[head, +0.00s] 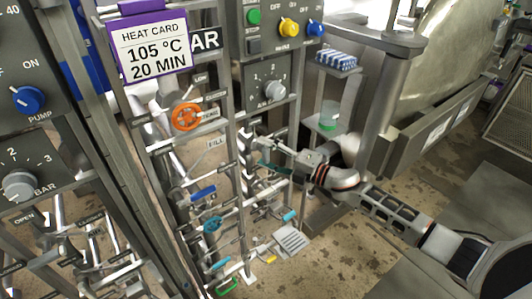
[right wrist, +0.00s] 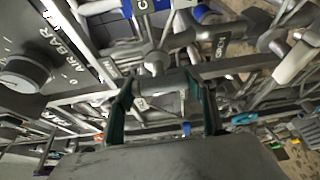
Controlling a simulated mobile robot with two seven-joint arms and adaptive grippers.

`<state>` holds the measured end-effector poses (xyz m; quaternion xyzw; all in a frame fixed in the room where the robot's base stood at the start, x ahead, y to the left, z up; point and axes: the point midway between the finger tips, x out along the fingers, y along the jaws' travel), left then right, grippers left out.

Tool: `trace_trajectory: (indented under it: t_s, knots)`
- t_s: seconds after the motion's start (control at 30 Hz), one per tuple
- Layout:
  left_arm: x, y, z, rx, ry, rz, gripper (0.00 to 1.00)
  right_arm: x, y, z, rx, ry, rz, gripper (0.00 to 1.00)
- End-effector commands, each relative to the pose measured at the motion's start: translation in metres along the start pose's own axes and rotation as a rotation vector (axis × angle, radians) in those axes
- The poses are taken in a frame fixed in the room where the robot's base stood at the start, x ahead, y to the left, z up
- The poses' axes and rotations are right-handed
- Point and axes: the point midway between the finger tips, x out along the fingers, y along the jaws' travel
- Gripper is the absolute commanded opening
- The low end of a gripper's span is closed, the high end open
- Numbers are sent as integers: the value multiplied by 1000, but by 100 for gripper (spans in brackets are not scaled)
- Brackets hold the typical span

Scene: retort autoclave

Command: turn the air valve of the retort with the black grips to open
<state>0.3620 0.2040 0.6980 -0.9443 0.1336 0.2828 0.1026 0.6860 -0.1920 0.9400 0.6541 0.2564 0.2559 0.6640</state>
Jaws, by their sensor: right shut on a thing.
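My right gripper (head: 268,167) reaches in from the right to the pipework of the middle rack in the head view. In the right wrist view its two dark green fingers (right wrist: 165,107) stand on either side of a grey valve handle (right wrist: 165,84) and are shut on it. The fingers hide part of the handle, and I cannot read its own label or see the colour of its grip. A panel knob marked AIR BAR (right wrist: 22,75) is at the left of the wrist view. My left gripper is not in view.
An orange handwheel (head: 186,117), a blue lever (head: 203,193) and a green handle (head: 227,287) are on the same rack. A purple-edged heat card (head: 148,45) hangs above. A shelf holds a clear, green-based container (head: 329,115). Pipes crowd the gripper; floor is open at right.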

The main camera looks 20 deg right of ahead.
Motion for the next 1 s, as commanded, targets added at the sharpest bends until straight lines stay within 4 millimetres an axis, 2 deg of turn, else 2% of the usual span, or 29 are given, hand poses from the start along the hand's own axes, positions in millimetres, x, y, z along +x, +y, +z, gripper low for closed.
trace_trajectory:
  t_s: [0.2,0.23,0.3,0.6,0.73,0.87,1.0]
  knots:
    - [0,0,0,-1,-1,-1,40,0,-1,0,-6,-1,-2,33]
    - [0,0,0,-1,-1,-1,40,0,-1,0,-6,-1,-2,57]
    - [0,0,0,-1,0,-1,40,0,-1,0,-5,-1,-2,72]
    - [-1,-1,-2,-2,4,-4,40,0,0,0,-2,0,-1,72]
    - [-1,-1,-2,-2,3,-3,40,-6,-1,0,-1,-1,-2,72]
    - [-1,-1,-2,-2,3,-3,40,-25,-2,0,-1,-1,-4,72]
    - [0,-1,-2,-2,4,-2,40,-54,-2,0,-2,-1,-4,72]
